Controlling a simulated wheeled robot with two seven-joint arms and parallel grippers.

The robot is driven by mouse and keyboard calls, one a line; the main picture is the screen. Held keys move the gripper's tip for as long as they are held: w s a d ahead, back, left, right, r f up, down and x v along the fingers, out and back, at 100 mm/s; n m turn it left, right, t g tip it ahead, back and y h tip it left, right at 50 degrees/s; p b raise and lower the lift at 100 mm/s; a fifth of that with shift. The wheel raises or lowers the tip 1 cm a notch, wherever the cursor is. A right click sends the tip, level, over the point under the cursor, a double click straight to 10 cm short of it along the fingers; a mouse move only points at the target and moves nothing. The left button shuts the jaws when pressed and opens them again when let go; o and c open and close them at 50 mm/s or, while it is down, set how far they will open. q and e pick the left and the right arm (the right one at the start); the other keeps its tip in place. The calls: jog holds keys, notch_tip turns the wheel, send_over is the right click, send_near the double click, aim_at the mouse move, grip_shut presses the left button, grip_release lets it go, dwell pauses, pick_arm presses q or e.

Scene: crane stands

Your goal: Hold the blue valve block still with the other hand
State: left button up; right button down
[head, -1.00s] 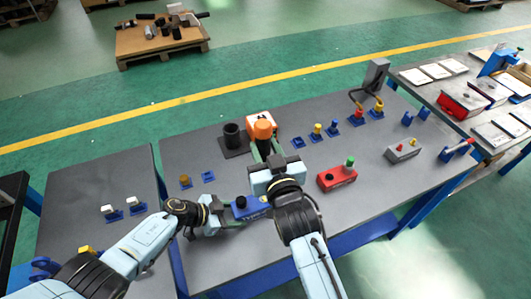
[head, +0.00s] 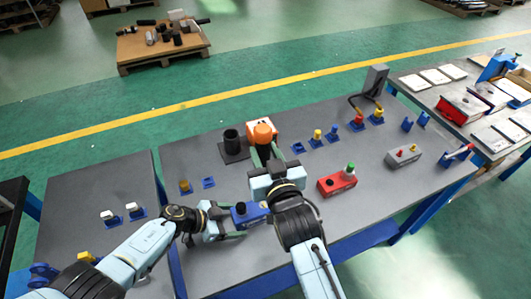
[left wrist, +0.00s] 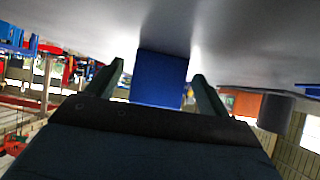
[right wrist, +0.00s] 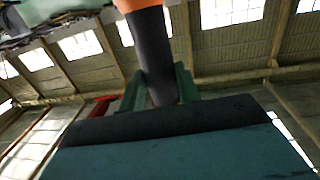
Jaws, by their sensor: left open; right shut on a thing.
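The blue valve block (head: 250,214) lies on the grey table, partly hidden behind my right arm. My left gripper (head: 234,222) is open at its left end. In the left wrist view the block (left wrist: 160,78) stands between the two open fingers (left wrist: 155,85), with gaps on both sides. My right gripper (head: 264,160) is above and behind the block, shut on a dark shaft with an orange top (head: 263,130). In the right wrist view the dark shaft (right wrist: 152,50) sits between the fingers (right wrist: 158,85).
A black cup on a plate (head: 232,145) stands behind on the left. A red block (head: 336,181) with a green knob is to the right, and a grey block (head: 403,156) farther right. Small blue holders (head: 208,182) line the table.

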pick_arm(q)
jog(key=shift+v, duration=5.8)
pick_arm(e)
jog(key=shift+r, duration=0.2)
